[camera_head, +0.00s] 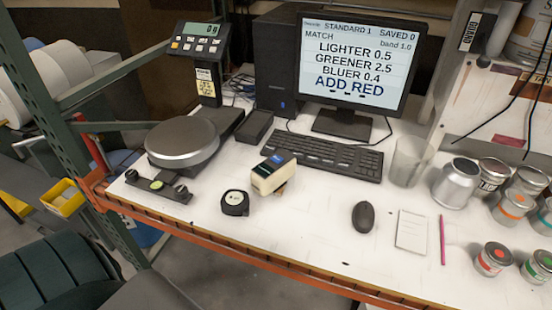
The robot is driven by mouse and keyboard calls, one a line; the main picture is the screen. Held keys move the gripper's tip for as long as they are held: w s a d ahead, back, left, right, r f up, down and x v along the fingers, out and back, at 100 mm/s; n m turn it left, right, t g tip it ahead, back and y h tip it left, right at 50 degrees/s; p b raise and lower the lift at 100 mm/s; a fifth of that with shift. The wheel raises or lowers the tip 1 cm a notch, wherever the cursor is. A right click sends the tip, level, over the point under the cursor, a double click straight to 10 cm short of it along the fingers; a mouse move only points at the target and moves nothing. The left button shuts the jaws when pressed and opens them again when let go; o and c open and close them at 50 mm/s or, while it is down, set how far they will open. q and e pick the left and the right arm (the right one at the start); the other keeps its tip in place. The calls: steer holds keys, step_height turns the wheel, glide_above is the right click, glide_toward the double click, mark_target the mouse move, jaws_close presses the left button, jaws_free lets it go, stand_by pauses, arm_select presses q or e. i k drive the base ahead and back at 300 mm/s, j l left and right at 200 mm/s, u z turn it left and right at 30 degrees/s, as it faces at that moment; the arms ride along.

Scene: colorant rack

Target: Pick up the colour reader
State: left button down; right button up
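The colour reader appears to be the small cream handheld device (272,178) with a dark top and a small blue screen patch. It stands on the white bench near the front edge, in front of the keyboard and right of the round black tape measure. A small tan part shows at its lower right. Nothing holds it. Neither of my grippers shows in the head view.
The scale (183,143) stands left, a black level-like bar (158,187) before it. The keyboard (322,156) and monitor (356,60) are behind. A tape measure (235,203), mouse (365,217), notepad (411,232) and several cans (492,259) surround clear bench.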

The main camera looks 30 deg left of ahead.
mark_target(268, 177)
steer(key=i+j+u, duration=0.35)
steer(key=u, duration=0.15)
steer(key=i+j+u, duration=0.3)
steer(key=u, duration=0.15)
steer(key=i, duration=0.1)
